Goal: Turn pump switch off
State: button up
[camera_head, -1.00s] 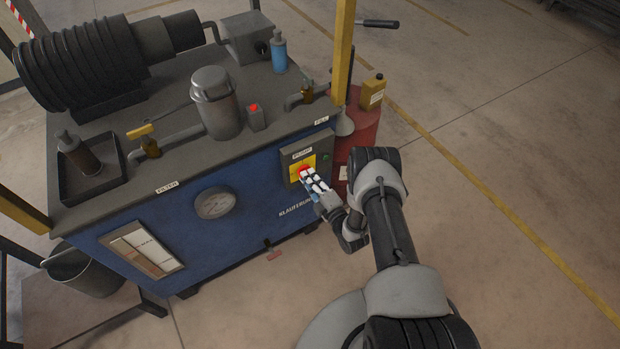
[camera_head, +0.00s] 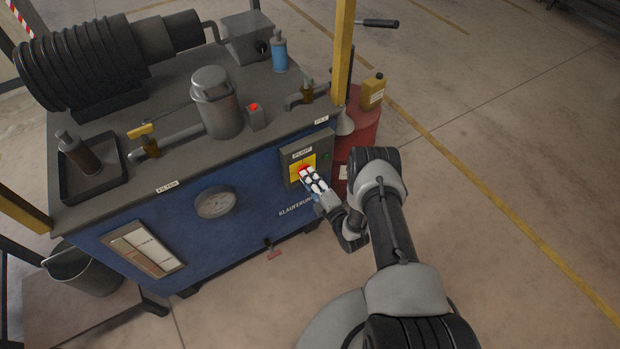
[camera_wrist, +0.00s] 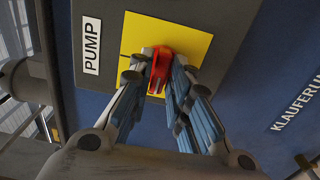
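The pump switch is a red knob on a yellow plate (camera_head: 294,165) of a grey box at the right end of the blue machine's front. A PUMP label (camera_head: 302,152) sits above the plate. In the wrist view the red knob (camera_wrist: 160,72) stands between my fingertips, and the label (camera_wrist: 92,46) reads sideways. My gripper (camera_head: 306,174) is at the knob, with one finger on each side, and looks closed on it. The fingers hide part of the knob in both views, so its exact turn angle is hard to read.
A small green light or button (camera_head: 326,156) sits right of the yellow plate. A yellow post (camera_head: 343,50) rises at the machine's corner, beside a red drum (camera_head: 362,135). A gauge (camera_head: 214,203) is on the front to the left. The floor at right is open.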

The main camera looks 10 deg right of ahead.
jog(key=shift+o, duration=1.4)
jog(key=shift+s, duration=0.1)
jog(key=v, duration=1.2)
